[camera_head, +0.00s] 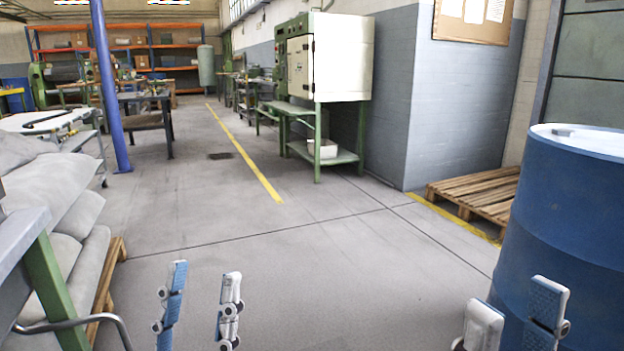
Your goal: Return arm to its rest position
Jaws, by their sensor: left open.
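My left gripper (200,305) shows at the bottom of the head view, left of the middle. Its two fingers point up and stand apart with nothing between them, over the grey floor. My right gripper (513,315) shows at the bottom right, in front of the blue drum. Its two fingers stand apart with no object visible between them. Only the finger ends of both grippers show; the arms themselves are out of view.
A blue drum (570,215) stands close at the right. Stacked grey sacks (60,200) and a green-legged table (50,285) are at the left. A wooden pallet (480,190) lies by the wall. The middle floor (300,250) is clear.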

